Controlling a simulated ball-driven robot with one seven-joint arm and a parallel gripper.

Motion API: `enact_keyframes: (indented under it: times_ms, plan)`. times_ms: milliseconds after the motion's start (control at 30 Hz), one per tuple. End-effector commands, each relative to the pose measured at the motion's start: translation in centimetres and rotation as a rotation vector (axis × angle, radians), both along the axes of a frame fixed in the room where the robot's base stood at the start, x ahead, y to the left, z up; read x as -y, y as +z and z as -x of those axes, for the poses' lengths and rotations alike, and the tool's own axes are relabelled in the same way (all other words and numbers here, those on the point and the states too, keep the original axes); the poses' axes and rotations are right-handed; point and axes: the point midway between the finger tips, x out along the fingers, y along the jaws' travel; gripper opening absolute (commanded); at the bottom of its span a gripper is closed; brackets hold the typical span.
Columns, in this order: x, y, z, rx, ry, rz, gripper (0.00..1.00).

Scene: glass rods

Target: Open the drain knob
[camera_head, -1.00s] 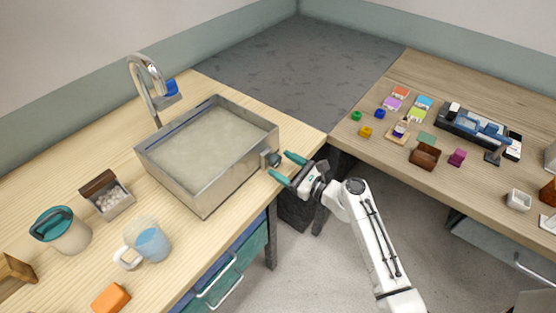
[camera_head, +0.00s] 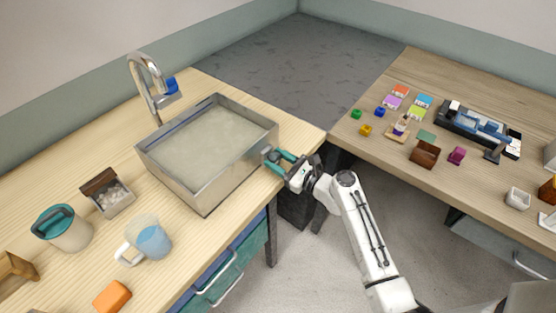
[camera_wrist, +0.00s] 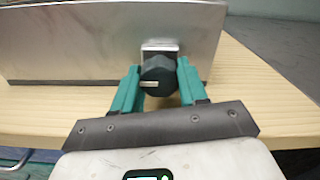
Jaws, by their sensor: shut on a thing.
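The drain knob (camera_wrist: 157,72) is a dark round knob with a light bar mark on its face. It sits on a bracket on the outer wall of the metal sink basin (camera_head: 200,186), at the end facing my arm. My gripper (camera_wrist: 158,78) has its two teal fingers on either side of the knob and is shut on it. In the head view my gripper (camera_head: 277,160) reaches the basin's right corner, and its fingers mostly hide the knob. The light bar lies nearly level in the wrist view.
A curved faucet (camera_head: 146,85) stands behind the basin. A glass pitcher (camera_head: 150,240), a teal-lidded jug (camera_head: 66,228) and an orange block (camera_head: 111,297) are on the left table. The right table (camera_head: 470,90) holds small coloured things. The counter edge runs below my gripper.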

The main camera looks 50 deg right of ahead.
Motion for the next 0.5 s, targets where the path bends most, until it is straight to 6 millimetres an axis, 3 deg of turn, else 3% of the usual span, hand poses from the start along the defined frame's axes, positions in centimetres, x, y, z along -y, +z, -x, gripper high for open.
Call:
enact_keyframes:
  times_ms: [133,500]
  plan:
    - [0.01,0.0,0.01,0.0,0.0,0.0,0.13]
    - [0.04,-0.15,0.05,0.002,-0.001,0.064,0.12]
